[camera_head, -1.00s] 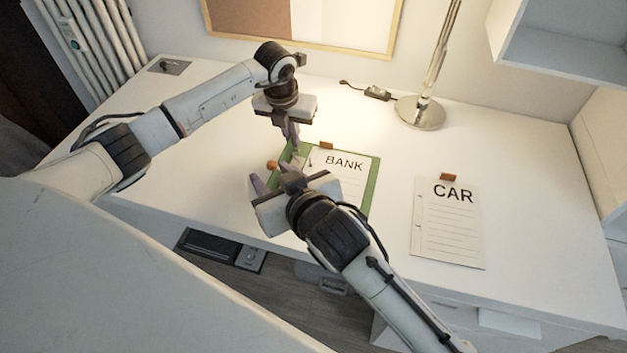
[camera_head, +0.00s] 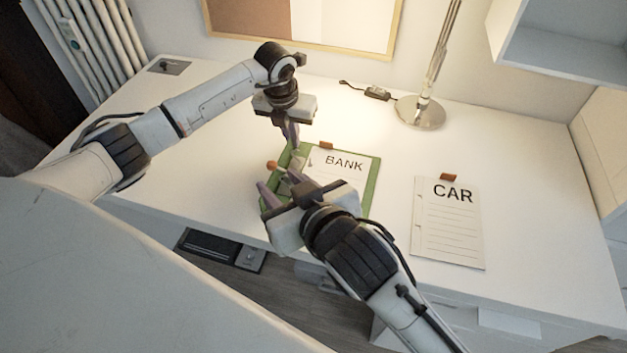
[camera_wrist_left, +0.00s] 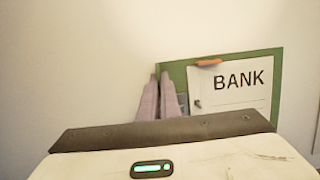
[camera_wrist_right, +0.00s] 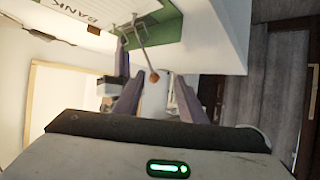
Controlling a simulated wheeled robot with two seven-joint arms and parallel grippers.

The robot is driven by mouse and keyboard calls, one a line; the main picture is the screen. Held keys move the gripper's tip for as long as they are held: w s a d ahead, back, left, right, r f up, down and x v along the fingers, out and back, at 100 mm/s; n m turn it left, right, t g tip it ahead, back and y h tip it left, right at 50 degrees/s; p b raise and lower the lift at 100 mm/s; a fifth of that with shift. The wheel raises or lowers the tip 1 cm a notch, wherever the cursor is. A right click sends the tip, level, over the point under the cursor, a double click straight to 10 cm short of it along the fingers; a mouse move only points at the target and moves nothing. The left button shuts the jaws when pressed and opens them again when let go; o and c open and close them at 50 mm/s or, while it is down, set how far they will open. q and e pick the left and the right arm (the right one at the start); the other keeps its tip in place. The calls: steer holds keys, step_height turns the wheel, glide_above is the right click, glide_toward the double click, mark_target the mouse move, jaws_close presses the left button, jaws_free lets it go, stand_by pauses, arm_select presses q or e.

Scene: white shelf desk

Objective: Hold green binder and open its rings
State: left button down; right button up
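The green binder (camera_head: 372,185) lies open on the desk with a white BANK sheet (camera_head: 338,170). Its ring lever ends in an orange-brown knob (camera_head: 272,164) at the binder's left side. My left gripper (camera_head: 294,143) is at the binder's upper left edge. In the left wrist view its fingers (camera_wrist_left: 160,97) are close together at the green edge (camera_wrist_left: 178,72) and appear shut on it. My right gripper (camera_head: 278,188) is open at the binder's lower left. In the right wrist view the knob (camera_wrist_right: 154,77) and metal rings (camera_wrist_right: 138,34) show ahead, between and beyond the fingers (camera_wrist_right: 158,100).
A white CAR sheet (camera_head: 448,222) with a brown tab lies to the right. A lamp (camera_head: 420,112) and a cable switch (camera_head: 377,93) stand at the back. The desk's front edge is close below the right gripper. Clear desk lies left of the binder.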

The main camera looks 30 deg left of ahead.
stand_by(0.3)
steer(key=v, duration=1.2)
arm_select(q)
steer(key=c, duration=1.9)
jaws_free()
